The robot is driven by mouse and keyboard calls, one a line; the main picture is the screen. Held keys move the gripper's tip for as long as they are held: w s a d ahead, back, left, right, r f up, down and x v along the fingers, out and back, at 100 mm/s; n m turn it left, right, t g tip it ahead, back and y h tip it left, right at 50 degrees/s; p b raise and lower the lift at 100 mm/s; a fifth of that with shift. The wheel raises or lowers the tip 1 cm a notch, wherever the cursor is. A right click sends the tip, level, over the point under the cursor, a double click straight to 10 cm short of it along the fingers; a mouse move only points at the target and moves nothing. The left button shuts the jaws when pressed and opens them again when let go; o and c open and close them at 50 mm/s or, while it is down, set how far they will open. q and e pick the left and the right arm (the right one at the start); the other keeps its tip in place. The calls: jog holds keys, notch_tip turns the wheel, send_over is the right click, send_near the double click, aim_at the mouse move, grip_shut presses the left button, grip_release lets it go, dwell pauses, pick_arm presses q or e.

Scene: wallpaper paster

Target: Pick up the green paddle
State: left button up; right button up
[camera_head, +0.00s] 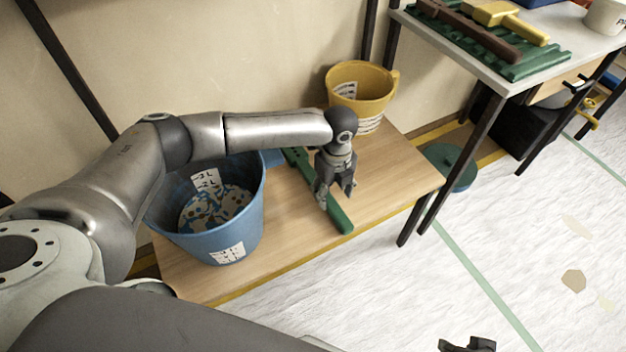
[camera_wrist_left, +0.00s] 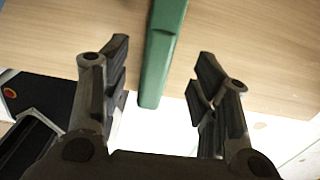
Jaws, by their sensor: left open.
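The green paddle (camera_head: 340,217) lies on the low wooden bench, its slotted end (camera_head: 297,157) toward the wall between the blue bucket and the yellow bucket. Its handle end points to the bench's front edge. My left gripper (camera_head: 334,193) is over the paddle, fingers pointing down, and hides its middle. In the left wrist view the paddle's handle (camera_wrist_left: 160,52) runs between the two open, empty fingers, with a gap on each side. Contact cannot be seen. Part of my right gripper (camera_head: 468,344) shows at the bottom edge; its opening is cut off.
The blue bucket (camera_head: 225,240) stands left of the paddle, close under my left arm. The yellow bucket (camera_head: 362,88) stands behind on the bench (camera_head: 390,180). A white table (camera_head: 460,50) with tools is at upper right. A green round lid (camera_head: 452,168) is right of the bench.

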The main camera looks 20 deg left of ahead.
aim_at(331, 203)
pick_arm(q)
notch_tip(331, 203, down, 4)
jog(key=shift+s+r+b, duration=0.1)
jog(key=shift+r+b, duration=0.15)
jog(key=shift+b, duration=0.3)
jog(key=shift+f, duration=0.4)
jog(key=c, duration=1.1)
pick_arm(e)
jog(key=shift+v, duration=0.75)
